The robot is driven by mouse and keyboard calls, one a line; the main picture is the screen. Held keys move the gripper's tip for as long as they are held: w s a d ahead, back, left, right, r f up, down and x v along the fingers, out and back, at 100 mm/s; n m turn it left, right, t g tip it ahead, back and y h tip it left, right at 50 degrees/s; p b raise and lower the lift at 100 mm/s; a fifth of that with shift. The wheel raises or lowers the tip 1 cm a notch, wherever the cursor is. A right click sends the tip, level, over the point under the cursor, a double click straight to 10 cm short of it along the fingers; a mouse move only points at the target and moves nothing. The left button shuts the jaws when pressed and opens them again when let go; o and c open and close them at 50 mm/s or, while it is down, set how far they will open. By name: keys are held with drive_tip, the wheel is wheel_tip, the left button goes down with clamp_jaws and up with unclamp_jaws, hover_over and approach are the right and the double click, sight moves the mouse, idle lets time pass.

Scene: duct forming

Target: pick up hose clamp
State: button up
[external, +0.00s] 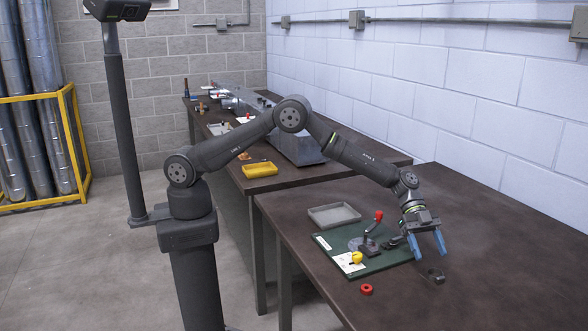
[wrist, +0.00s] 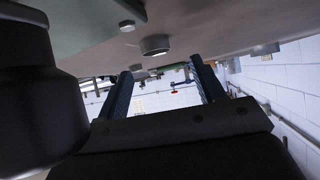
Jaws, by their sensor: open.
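The hose clamp looks to be the small dark grey ring-shaped part (external: 433,276) on the brown table, just off the right front corner of the green mat. My gripper (external: 430,255) has blue fingers. It is open and empty, pointing down above the table close to this part, and does not appear to touch it. In the wrist view, the two blue fingers (wrist: 160,75) are apart. A dark round part (wrist: 155,45) with a lighter face shows beyond them against the table surface and is probably the same clamp.
The green mat (external: 400,257) holds a red-knobbed lever (external: 375,222), a yellow part (external: 357,257) and a white card. A red ring (external: 367,289) lies in front of the mat. A grey tray (external: 334,215) stands behind it. The table's right side is clear.

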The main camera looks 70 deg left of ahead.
sight(430, 268)
drive_tip(key=shift+s+x, duration=0.2)
drive_tip(key=shift+x, duration=2.55)
drive_tip(key=shift+a+r, duration=0.1)
drive_tip(key=c, duration=1.1)
